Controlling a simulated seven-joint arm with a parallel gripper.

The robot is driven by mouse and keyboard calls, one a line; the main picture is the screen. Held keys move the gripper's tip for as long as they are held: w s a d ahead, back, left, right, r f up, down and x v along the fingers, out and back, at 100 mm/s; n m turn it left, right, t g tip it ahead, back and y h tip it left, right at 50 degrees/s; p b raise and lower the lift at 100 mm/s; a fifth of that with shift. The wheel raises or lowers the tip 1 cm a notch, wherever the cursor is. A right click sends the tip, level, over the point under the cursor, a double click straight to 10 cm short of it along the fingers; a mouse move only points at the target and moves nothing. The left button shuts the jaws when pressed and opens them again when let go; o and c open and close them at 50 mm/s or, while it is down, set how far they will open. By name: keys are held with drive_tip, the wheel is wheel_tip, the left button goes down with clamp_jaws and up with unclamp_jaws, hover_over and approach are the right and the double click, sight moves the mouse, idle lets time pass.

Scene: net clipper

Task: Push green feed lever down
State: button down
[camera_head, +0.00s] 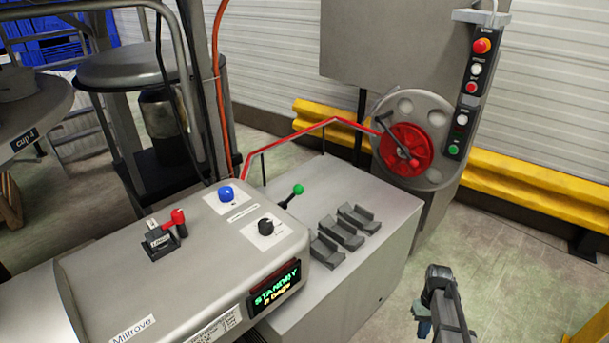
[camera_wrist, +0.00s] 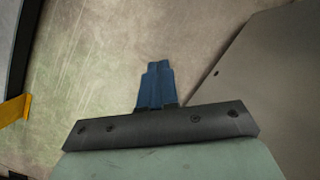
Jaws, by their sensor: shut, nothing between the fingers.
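The green feed lever (camera_head: 296,191) has a green ball knob on a short dark arm. It rises from the flat grey top of the machine, right of the control housing, and leans up to the right. My gripper (camera_head: 424,328) is at the bottom right in the head view, well apart from the lever, beyond the cabinet's right side. In the wrist view its blue fingers (camera_wrist: 155,84) are together with nothing between them, over the floor and beside a grey panel. The lever is not in the wrist view.
Near the lever are a blue button (camera_head: 226,194), a black knob (camera_head: 265,226), a red-handled lever (camera_head: 178,217), several grey cradles (camera_head: 340,233) and a red bent rail (camera_head: 290,145). A display (camera_head: 274,290) reads STANDBY. A red handwheel (camera_head: 405,151) and button column (camera_head: 470,85) stand behind.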

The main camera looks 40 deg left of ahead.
drive_tip(key=w+a+r+n+t, duration=0.25)
drive_tip(key=a+r+n, duration=0.25)
drive_tip(key=a+r, duration=2.1)
drive_tip(key=s+a+r+n, duration=0.1)
drive_tip(key=s+a+r, duration=0.3)
drive_tip(key=a+r, duration=0.3)
drive_tip(key=s+a+r+n+y, duration=0.1)
drive_tip(key=s+a+r, duration=0.4)
drive_tip(key=r, duration=0.8)
drive_tip(key=s+a+r+n, duration=0.2)
drive_tip(key=s+a+r, duration=0.2)
drive_tip(key=a+r, duration=0.6)
drive_tip(key=shift+s+a+n+t, duration=0.3)
drive_tip(key=shift+a+t, duration=0.05)
drive_tip(key=shift+a, duration=0.1)
drive_tip(key=shift+f, duration=0.1)
drive_tip(key=f, duration=0.4)
drive_tip(key=d+f, duration=0.1)
drive_tip(key=f, duration=0.3)
drive_tip(key=d+f, duration=0.1)
drive_tip(key=f, duration=0.3)
drive_tip(key=shift+s+d, duration=0.15)
drive_tip(key=shift+d, duration=0.1)
drive_tip(key=shift+d+f, duration=0.3)
drive_tip(key=shift+f, duration=0.1)
